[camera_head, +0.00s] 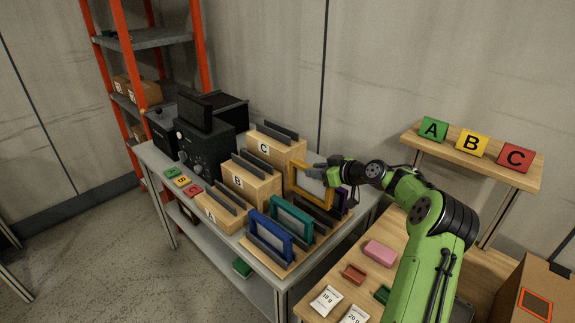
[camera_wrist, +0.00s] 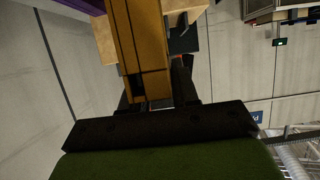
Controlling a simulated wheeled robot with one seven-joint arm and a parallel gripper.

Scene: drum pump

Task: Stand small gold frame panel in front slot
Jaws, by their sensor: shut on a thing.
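The gold frame panel (camera_head: 293,178) is upright in my gripper (camera_head: 312,172), at the back part of the low wooden rack with dark slot rails (camera_head: 275,262). I cannot tell whether its lower edge still touches the rack. In the wrist view the gold bar (camera_wrist: 143,55) runs between the dark fingers, and my gripper (camera_wrist: 158,90) is shut on it. Wooden blocks A (camera_head: 221,219), B (camera_head: 262,192) and C (camera_head: 290,150) rise in steps to the left, each with dark slot rails on top. Their slots look empty.
A blue frame (camera_head: 254,226) and a teal frame (camera_head: 277,214) stand in the low rack. A purple frame (camera_head: 343,204) stands close behind the gold one. A black machine (camera_head: 205,145) is at the left. A wooden table (camera_head: 330,285) holds small pieces.

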